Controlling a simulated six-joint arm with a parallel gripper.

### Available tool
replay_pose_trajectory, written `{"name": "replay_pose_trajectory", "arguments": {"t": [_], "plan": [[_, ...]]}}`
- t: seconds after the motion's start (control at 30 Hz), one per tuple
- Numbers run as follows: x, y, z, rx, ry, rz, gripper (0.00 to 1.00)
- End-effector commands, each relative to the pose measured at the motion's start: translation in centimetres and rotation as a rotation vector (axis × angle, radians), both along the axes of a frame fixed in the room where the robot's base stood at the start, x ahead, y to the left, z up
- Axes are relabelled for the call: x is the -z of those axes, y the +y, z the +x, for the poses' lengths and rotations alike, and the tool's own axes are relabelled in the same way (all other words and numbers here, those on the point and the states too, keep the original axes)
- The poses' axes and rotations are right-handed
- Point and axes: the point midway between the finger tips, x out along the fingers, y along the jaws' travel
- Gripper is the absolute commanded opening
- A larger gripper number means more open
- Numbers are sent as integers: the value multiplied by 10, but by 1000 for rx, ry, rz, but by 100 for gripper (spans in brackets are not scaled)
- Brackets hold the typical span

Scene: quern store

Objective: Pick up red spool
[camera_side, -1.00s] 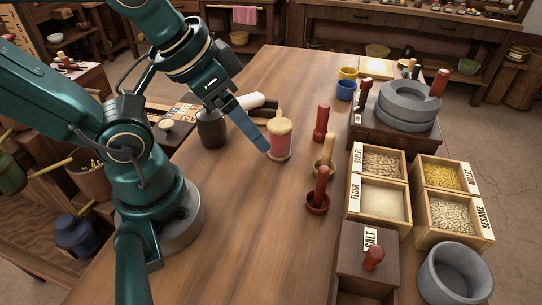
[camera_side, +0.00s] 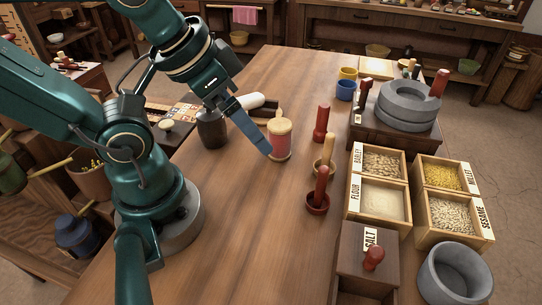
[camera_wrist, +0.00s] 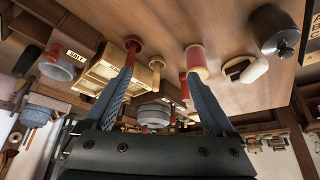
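The red spool (camera_side: 280,142), with pale cream ends, stands upright on the wooden table. My gripper (camera_wrist: 160,75) is open, its two blue fingers wide apart with nothing held between them. In the side view one blue finger slants down just left of the spool, its tip close to the spool's lower side. In the wrist view the spool (camera_wrist: 196,62) shows just beyond the tip of the right finger, not midway between the fingers. I cannot tell whether that finger touches it. The other finger is hidden in the side view.
Grain boxes (camera_side: 380,182) lie further right. The table's front is clear.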

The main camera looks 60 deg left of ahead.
Motion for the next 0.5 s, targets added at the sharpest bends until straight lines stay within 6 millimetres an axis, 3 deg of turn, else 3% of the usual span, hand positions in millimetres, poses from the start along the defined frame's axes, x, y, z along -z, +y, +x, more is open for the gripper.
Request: {"name": "replay_pose_trajectory", "arguments": {"t": [0.27,0.5], "plan": [[-2,0,0,0,-2,0,89],[-36,0,1,0,-6,0,89]]}}
